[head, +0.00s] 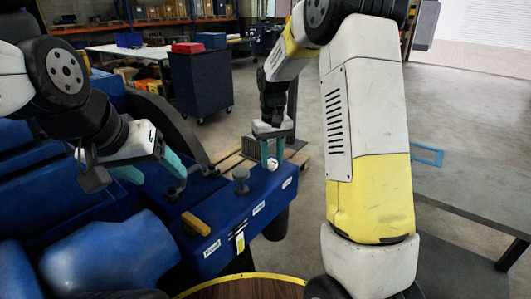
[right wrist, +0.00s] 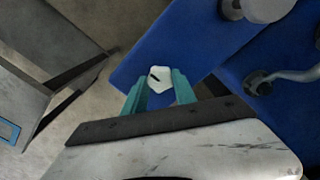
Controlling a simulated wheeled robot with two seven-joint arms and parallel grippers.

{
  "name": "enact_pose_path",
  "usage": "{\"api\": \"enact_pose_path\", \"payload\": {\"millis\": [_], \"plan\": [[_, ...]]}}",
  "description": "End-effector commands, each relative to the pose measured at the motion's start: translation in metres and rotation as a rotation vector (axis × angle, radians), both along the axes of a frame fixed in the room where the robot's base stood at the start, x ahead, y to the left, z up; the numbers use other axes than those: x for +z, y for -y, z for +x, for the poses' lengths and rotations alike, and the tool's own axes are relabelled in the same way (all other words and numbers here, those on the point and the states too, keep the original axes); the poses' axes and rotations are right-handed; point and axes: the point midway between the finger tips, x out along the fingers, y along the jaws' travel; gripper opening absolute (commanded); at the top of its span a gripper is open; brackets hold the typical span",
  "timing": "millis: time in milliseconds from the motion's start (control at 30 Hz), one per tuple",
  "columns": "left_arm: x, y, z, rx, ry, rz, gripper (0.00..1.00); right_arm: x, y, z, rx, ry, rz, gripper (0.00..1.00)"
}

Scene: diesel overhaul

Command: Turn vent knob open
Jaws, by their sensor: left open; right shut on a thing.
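A small white knob with a black mark (right wrist: 159,79) sits near the end of the blue panel (head: 225,215), between the teal fingers of my right gripper (right wrist: 159,93). In the head view the knob (head: 272,164) shows at the fingertips of this gripper (head: 270,152), which reaches down from above and is shut on it. My left gripper (head: 150,168) is open and empty, over the blue machine to the left of the panel. The label nearest the knob is too small to read.
A grey round-topped knob (head: 240,177), a yellow handle (head: 195,223) and a dark crank lever (head: 178,186) stand up from the panel close by. A grey table (head: 470,190) is at the right. A blue cabinet (head: 200,85) and pallet stand behind on open floor.

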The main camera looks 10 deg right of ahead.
Motion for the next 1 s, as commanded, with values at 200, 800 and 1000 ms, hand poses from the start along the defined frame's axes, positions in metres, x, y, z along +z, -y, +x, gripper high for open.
{"api": "enact_pose_path", "payload": {"millis": [200, 800, 1000], "plan": [[0.0, 0.0, 0.0, 0.0, 0.0, 0.0, 0.69, 0.0005, 0.0004, 0.0001, 0.136, 0.0, 0.001, 0.0], [0.0, 0.0, 0.0, 0.0, 0.0, 0.0, 0.69, 0.0007, 0.0008, 0.0001, 0.698, 0.0, 0.0, 0.0], [0.0, 0.0, 0.0, 0.0, 0.0, 0.0, 0.69, 0.0008, 0.0009, 0.0001, 0.888, 0.0, 0.0, 0.0]]}}
